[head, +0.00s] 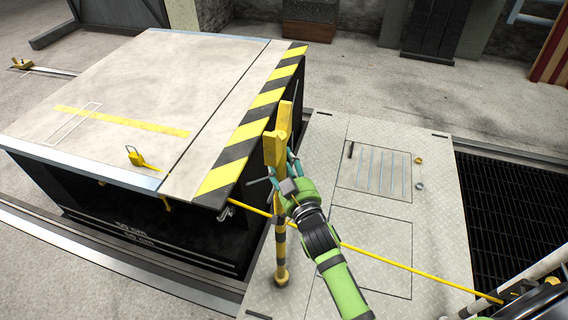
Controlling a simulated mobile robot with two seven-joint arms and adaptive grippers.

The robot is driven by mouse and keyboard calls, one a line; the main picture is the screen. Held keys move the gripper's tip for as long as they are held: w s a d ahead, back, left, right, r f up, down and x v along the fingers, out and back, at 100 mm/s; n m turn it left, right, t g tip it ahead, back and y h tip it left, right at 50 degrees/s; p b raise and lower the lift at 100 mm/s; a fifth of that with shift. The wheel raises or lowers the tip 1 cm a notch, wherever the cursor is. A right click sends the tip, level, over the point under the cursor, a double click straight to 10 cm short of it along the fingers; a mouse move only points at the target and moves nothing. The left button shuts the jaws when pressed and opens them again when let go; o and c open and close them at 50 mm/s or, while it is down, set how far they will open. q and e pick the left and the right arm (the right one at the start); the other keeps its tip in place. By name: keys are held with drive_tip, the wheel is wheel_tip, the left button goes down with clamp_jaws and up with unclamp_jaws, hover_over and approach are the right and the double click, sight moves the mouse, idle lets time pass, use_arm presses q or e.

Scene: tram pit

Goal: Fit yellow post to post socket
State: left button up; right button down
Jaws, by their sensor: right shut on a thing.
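The yellow post (280,247), with dark bands, stands roughly upright at the middle of the head view, in front of the platform's striped edge. Its top is a forked yellow piece (275,148). My right gripper (283,175), on a green arm from the lower right, is shut on the post below the fork. The post's wider foot (281,277) shows against the metal plate floor. I cannot tell whether it touches the plate or sits in something. I cannot make out the post socket for certain. My left gripper is not in view.
A raised platform (150,85) with a black-and-yellow edge (250,130) fills the left. A thin yellow bar (400,265) slants behind the post towards the lower right. The plate floor (375,135) carries a slotted hatch (383,172). A dark grating (510,200) lies to the right.

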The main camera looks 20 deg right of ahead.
use_arm(q)
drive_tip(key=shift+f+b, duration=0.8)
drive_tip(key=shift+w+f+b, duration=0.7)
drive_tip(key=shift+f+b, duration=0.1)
drive_tip(key=shift+b, duration=0.05)
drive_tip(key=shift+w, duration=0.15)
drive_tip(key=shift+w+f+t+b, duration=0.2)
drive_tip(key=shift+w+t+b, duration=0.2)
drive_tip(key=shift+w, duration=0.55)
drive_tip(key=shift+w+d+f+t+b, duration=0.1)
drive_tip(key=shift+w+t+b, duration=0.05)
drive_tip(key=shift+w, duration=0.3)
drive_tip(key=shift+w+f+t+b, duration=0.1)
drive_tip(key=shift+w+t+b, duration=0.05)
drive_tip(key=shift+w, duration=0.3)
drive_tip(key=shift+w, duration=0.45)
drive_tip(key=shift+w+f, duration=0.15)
